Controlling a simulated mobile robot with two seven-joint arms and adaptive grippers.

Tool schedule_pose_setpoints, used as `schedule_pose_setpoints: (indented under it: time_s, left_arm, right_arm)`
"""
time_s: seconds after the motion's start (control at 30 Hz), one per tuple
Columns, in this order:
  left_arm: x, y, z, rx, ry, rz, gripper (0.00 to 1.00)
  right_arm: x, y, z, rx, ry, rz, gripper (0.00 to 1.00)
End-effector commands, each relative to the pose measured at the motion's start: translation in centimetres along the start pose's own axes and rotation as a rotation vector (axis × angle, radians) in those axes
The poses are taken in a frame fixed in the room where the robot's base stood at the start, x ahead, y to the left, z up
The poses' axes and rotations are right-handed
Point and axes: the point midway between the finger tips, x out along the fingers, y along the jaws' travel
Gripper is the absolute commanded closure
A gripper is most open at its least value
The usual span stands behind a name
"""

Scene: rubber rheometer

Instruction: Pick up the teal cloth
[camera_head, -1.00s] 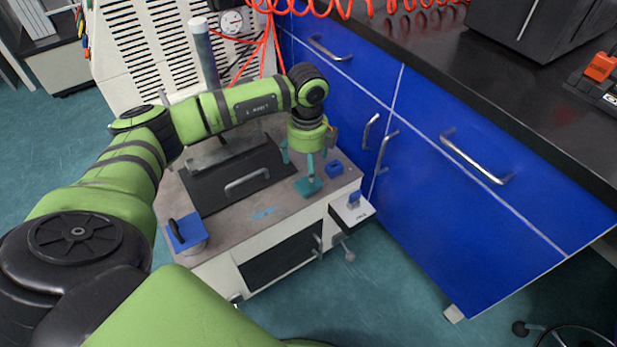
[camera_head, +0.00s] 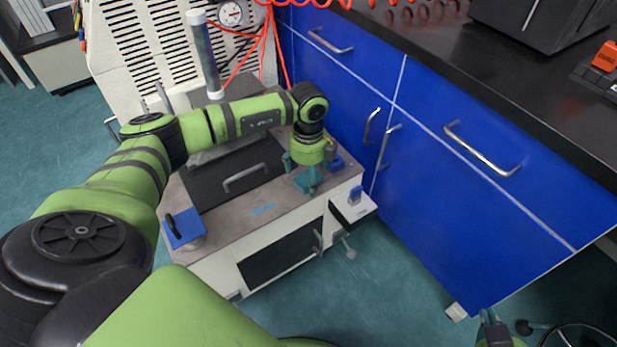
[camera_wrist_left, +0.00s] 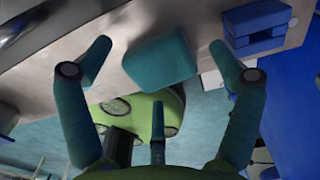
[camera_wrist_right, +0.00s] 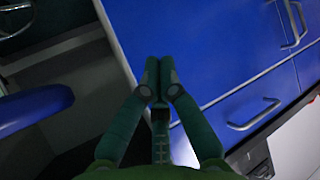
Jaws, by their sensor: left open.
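The teal cloth (camera_head: 309,181) is a small block-like folded piece lying near the right front of the machine's grey top. In the left wrist view the cloth (camera_wrist_left: 160,60) sits between the spread fingertips, with space on both sides. My left gripper (camera_head: 308,168) is open and pointed down directly over the cloth, partly covering it in the head view. The fingers do not appear to touch it. My right gripper (camera_head: 490,318) is at the lower right, and its fingers are together and empty in the right wrist view (camera_wrist_right: 158,78).
A blue block (camera_wrist_left: 258,25) lies close beside the cloth and the right-hand fingertip. A black plate with a handle (camera_head: 243,178) lies left of my left gripper. Blue cabinets (camera_head: 440,195) stand close on the right. A blue-topped tool (camera_head: 183,228) sits at the front left.

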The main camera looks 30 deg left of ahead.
Motion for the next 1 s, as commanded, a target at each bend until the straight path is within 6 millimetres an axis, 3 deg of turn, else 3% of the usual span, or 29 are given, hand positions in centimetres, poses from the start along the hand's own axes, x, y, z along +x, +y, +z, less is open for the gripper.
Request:
schedule_pose_setpoints:
  time_s: [0.03,0.1,0.2,0.73,1.0]
  left_arm:
    - [0.0,0.0,0.0,0.000,0.000,0.000,0.09]
    - [0.0,0.0,0.0,0.000,0.000,0.000,0.37]
    - [0.0,0.0,0.0,0.000,0.000,0.000,0.64]
    - [-0.3,0.1,0.0,0.000,0.000,0.003,0.65]
    - [-2.7,0.0,0.0,0.000,0.000,-0.002,0.65]
  right_arm:
    - [0.0,0.0,0.0,0.000,-0.001,0.000,1.00]
    - [0.0,0.0,0.0,0.000,-0.001,0.000,1.00]
    - [0.0,0.0,0.0,0.000,-0.002,0.000,1.00]
    - [-0.1,0.0,0.4,0.001,-0.023,0.000,1.00]
    - [-1.2,0.9,4.7,0.017,-0.241,0.014,1.00]
